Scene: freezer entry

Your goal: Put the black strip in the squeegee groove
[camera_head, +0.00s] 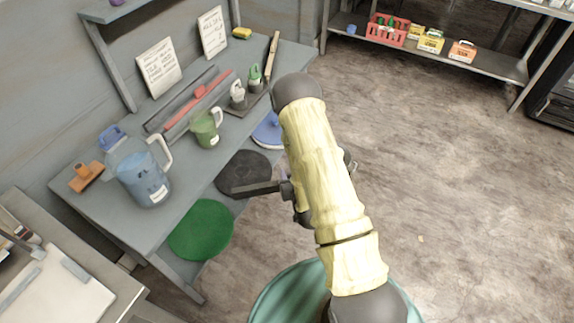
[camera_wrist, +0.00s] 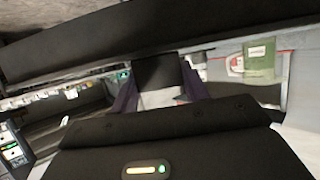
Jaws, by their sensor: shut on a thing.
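A long black strip (camera_wrist: 130,42) runs across the top of the wrist view, nearly level. My gripper (camera_wrist: 158,88) is shut on it near its middle. In the head view my arm hides most of the gripper; a dark bar (camera_head: 258,188), seemingly the strip, sticks out left of the arm beside the table's front edge. A red long-handled tool (camera_head: 198,98), seemingly the squeegee, lies in a grey tray (camera_head: 160,138) at the back of the table. The strip is apart from it. The groove is too small to make out.
On the grey table (camera_head: 115,225) stand a blue water jug (camera_head: 145,178), a green pitcher (camera_head: 207,130) and small bottles (camera_head: 254,78). Dark and green round pads (camera_head: 200,230) lie below the front edge. A shelf with a red crate (camera_head: 388,30) stands behind. Floor at right is clear.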

